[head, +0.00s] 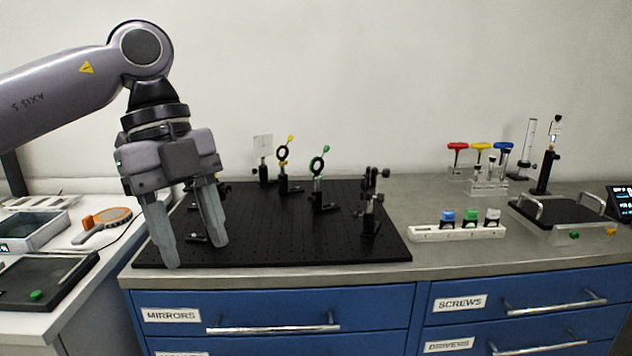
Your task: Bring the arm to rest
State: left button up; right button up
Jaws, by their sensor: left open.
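My left gripper (197,252) comes in from the left and points down above the left part of the black breadboard (300,235). Its two grey fingers are apart with nothing between them. The fingertips show in front of the board near its front left corner; I cannot tell their exact height. The wrist hides part of the board's back left area and some small mounts there. My right gripper is not in view.
On the board stand a yellow-marked mount (283,160), a green-marked mount (317,175) and a black post mount (371,210). Labelled blue drawers (275,312) lie below.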

pick_arm(q)
jog(key=s+d+f+m+g+h+p, duration=0.1)
jog(key=s+d+f+g+h, duration=0.15)
jog(key=d+h, duration=0.65)
jog(key=s+d+f+m+g+h+p, duration=0.1)
jog(key=s+d+f+h, duration=0.15)
jog(key=d+h, duration=0.65)
jog(key=w+a+f+n+t+y, duration=0.35)
jog(key=a+f+n+t, duration=0.35)
jog(key=n+t, duration=0.45)
jog(key=w+a+f+n+t+y, duration=0.3)
jog(key=a+f+n+t+y, duration=0.15)
jog(key=f+n+t, duration=0.65)
jog(key=s+a+f+n+g+y, duration=0.2)
jog(key=s+a+f+y, duration=0.3)
jog(key=s+f, duration=0.3)
jog(key=s+a+f+n+g+y+p, duration=0.1)
jog(key=s+a+f+g+y, duration=0.3)
jog(key=s+a+f, duration=0.4)
notch_tip(320, 180, down, 5)
jog(key=shift+s+r+n+g+y, duration=0.1)
jog(key=shift+s+n+g+y, duration=0.15)
jog(key=shift+n+y, duration=0.4)
